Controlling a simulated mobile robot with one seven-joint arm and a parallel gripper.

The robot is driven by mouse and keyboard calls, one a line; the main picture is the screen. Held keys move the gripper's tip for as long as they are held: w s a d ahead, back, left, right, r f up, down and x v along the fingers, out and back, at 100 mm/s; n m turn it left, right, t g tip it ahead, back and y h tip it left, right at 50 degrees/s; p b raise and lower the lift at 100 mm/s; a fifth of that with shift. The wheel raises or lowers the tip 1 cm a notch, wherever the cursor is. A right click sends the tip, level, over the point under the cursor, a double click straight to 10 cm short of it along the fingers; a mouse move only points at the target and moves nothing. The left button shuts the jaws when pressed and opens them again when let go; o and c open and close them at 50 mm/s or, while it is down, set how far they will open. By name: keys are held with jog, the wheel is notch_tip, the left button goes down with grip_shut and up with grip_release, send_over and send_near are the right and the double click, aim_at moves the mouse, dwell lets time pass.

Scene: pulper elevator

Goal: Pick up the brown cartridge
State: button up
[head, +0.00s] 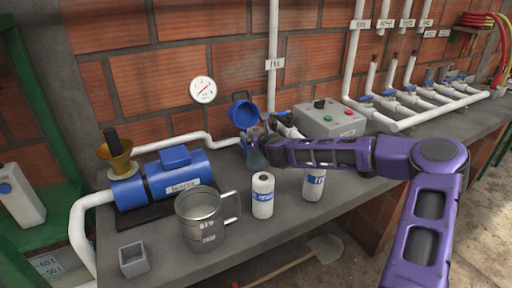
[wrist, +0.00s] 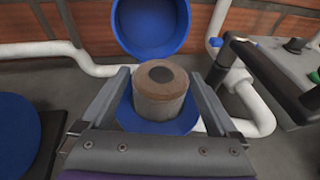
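The brown cartridge (wrist: 160,105) is a short cylinder with a dark round centre on top. In the wrist view it stands upright in a round blue holder (wrist: 128,112). My gripper (wrist: 157,76) is open, with one finger on each side of the cartridge and a visible gap at least on the left. A blue round bowl-like lid (wrist: 150,22) stands open behind it, and it also shows in the head view (head: 243,114).
Left on the bench are a blue pump (head: 165,178) with a brass funnel, a metal mug (head: 203,222) and a small grey box (head: 134,260). A grey control box (head: 330,118) and white pipes (head: 440,115) lie right.

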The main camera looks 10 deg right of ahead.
grip_shut()
jog(key=shift+r, duration=0.1)
dwell(0.4)
